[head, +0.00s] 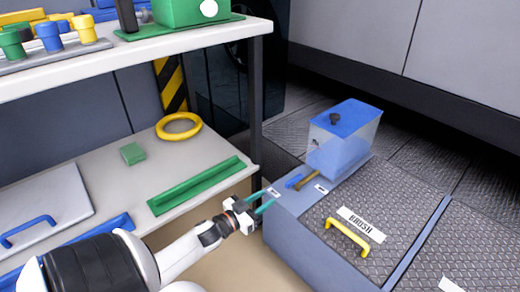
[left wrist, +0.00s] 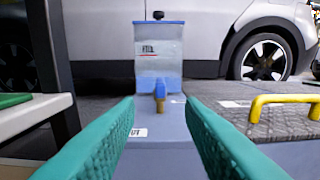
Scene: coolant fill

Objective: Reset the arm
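My left gripper (head: 270,200) points toward the grey-blue base unit in the head view. Its teal fingers are spread with nothing between them; they also show in the left wrist view (left wrist: 160,125). Ahead of it stands a clear coolant tank (head: 342,148) with a blue lid and a black cap (head: 335,119). In the left wrist view the tank (left wrist: 159,55) is centred beyond the fingers, apart from them. A blue valve handle (head: 294,181) and a brass spout (head: 307,181) sit at its front. My right gripper is out of view.
A textured hatch (head: 375,215) marked BRUSH has a yellow handle (head: 347,237). A shelf post (head: 254,100) stands close to my left gripper. The lower shelf holds a green rail (head: 200,184), a yellow ring (head: 179,126) and a green block (head: 132,153). A car is behind.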

